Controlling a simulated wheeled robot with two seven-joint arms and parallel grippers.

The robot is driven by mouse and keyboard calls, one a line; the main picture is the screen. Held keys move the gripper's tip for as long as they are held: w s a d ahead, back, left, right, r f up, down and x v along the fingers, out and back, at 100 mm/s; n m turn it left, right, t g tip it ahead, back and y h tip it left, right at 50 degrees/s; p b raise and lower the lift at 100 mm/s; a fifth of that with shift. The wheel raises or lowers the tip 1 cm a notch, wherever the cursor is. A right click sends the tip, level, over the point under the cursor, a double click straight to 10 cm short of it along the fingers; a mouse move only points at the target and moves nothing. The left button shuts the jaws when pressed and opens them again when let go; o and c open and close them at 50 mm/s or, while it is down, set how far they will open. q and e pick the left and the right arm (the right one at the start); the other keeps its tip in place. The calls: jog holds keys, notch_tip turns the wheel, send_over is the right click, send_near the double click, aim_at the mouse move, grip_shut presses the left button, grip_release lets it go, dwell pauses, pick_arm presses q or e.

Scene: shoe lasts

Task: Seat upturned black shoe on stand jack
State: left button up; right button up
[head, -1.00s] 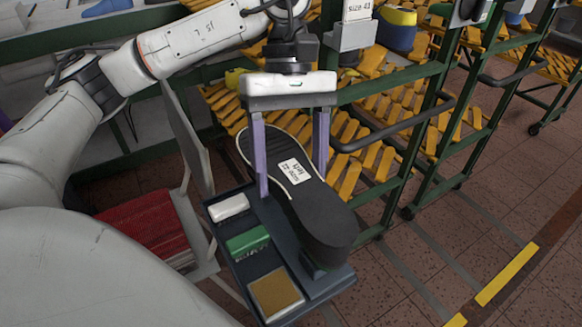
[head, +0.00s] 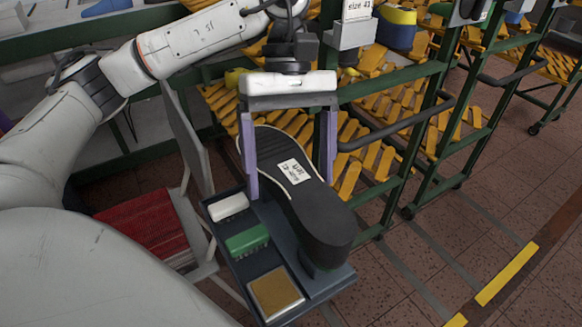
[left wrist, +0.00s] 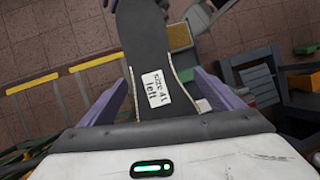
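The black shoe (head: 308,205) lies sole up over the dark stand (head: 325,287), with a white "left" size label on its sole. A dark support (head: 322,262), likely the jack, shows under its lower end; the rest is hidden, so I cannot tell how fully the shoe is seated. My left gripper (head: 290,188) is open, its purple fingers on either side of the shoe, with gaps beside it. The left wrist view shows the shoe (left wrist: 148,50) between the spread fingers (left wrist: 160,100). My right gripper is not in view.
The stand's tray holds a white block (head: 228,207), a green brush (head: 247,240) and a tan pad (head: 276,294). A green rack (head: 400,120) with yellow slats stands close behind. A red-seated chair (head: 150,222) is at left. Floor at right is clear.

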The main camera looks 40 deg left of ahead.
pick_arm(q)
jog(key=shift+f, duration=0.1)
jog(key=p+v, duration=0.2)
jog(key=v, duration=0.8)
jog(key=shift+p, duration=0.3)
jog(key=shift+w+a+r, duration=0.1)
jog(key=shift+r, duration=0.1)
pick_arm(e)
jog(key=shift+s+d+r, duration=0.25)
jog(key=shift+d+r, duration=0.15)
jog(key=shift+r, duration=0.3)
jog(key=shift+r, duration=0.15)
